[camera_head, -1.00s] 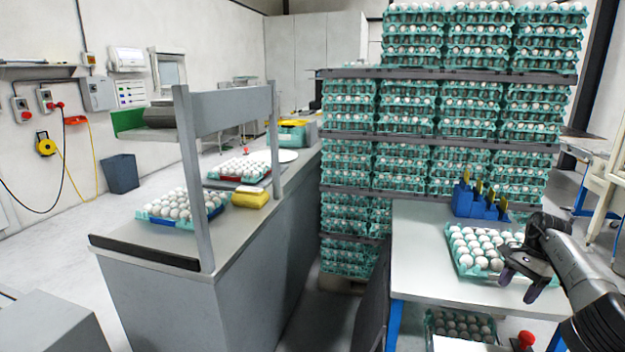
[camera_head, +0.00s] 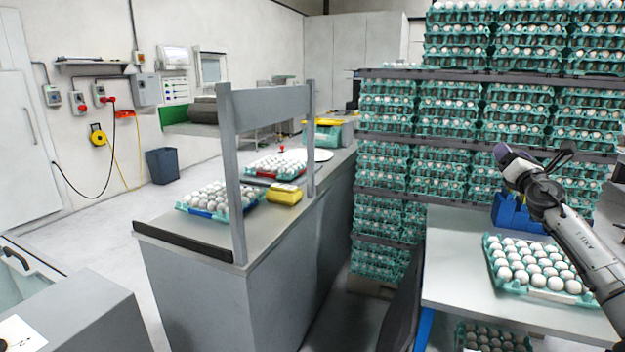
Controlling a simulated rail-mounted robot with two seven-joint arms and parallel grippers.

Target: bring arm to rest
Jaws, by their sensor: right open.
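My right arm comes in from the right edge. My right gripper (camera_head: 533,158) is open and empty, raised above the right table, in front of the stacked egg trays. Below it, a teal tray of white eggs (camera_head: 497,283) lies on the white right table (camera_head: 455,270), apart from the gripper. My left gripper is not in view.
A tall stack of egg trays (camera_head: 385,210) fills the back. A blue holder (camera_head: 512,214) stands on the right table, partly behind my arm. Another egg tray (camera_head: 468,340) is below.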

